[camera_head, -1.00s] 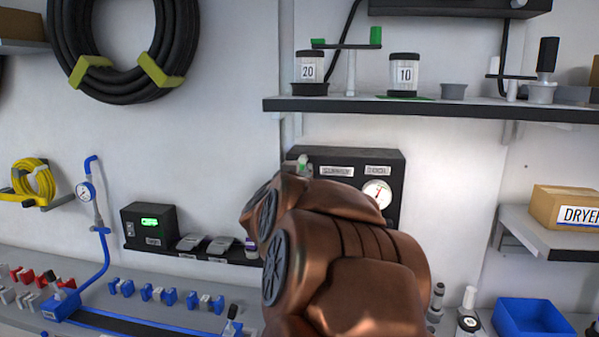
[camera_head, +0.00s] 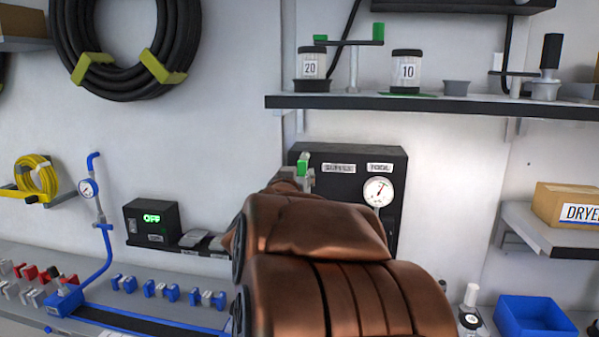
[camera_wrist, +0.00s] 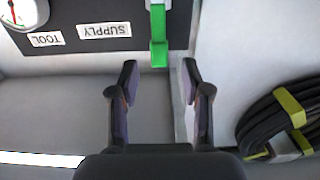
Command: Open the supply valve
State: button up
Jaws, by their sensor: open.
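The supply valve's green handle (camera_head: 303,167) shows at the left edge of a black wall panel (camera_head: 335,160), just past my arm. In the wrist view the picture is upside down, and the green handle (camera_wrist: 159,38) hangs beside the SUPPLY label (camera_wrist: 104,31). My gripper (camera_wrist: 159,72) is open and empty. Its two fingertips stand either side of the handle's free end, with gaps on both sides. I cannot tell whether the end is between the tips or just beyond them. My arm hides most of the gripper in the head view.
A pressure gauge (camera_head: 378,192) and a TOOL label (camera_head: 380,167) are on the panel. A shelf (camera_head: 420,103) with jars 20 and 10 is above. A coiled black hose (camera_wrist: 285,120) shows beside the gripper.

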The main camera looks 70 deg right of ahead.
jog(key=shift+v, duration=2.9)
